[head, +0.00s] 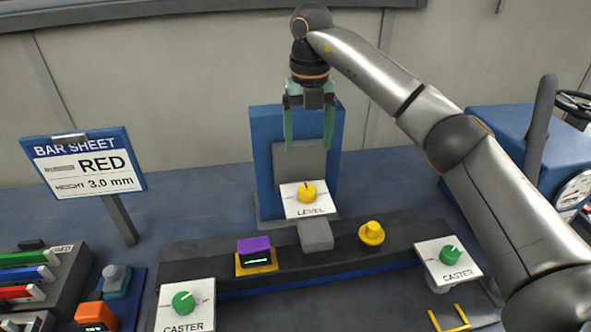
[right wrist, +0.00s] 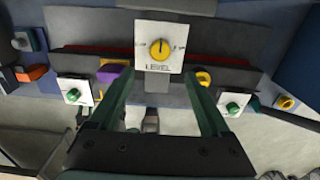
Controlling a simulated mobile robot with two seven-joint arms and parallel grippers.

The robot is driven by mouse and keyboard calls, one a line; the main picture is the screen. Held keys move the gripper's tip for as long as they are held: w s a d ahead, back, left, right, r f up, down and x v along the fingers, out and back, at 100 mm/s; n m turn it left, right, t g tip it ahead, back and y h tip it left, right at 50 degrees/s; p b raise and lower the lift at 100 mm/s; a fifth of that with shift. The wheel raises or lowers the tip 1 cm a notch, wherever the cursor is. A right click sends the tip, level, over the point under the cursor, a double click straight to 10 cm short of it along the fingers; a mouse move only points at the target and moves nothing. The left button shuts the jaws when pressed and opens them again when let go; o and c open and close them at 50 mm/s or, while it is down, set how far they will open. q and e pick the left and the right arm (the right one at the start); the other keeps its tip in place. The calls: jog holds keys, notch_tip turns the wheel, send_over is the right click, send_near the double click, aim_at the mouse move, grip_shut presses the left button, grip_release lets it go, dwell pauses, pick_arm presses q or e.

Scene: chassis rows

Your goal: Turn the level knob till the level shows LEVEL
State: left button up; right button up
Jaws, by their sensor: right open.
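The level knob (head: 307,193) is yellow and sits on a white plate marked LEVEL, in front of a blue and grey upright. It also shows in the right wrist view (right wrist: 159,49), its pointer mark roughly toward the top of that picture. A purple device (head: 254,248) with a small green-lit display stands on a yellow base on the dark bar; its display is too small to read. My right gripper (head: 309,146) points down above the level knob, open and empty, apart from it. Its fingers (right wrist: 159,88) show either side of the LEVEL plate. My left gripper is out of view.
Green caster knobs stand on white plates at the left (head: 183,302) and right (head: 449,255). A yellow knob (head: 371,234) is on the bar. A BAR SHEET sign (head: 84,166) reads RED, 3.0 mm. Coloured bars (head: 30,274) lie in a rack at left.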

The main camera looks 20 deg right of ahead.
aim_at(307, 189)
notch_tip(307, 189, down, 11)
jog(key=shift+s+b, duration=0.15)
jog(key=shift+b, duration=0.4)
jog(key=shift+f, duration=0.65)
grip_shut()
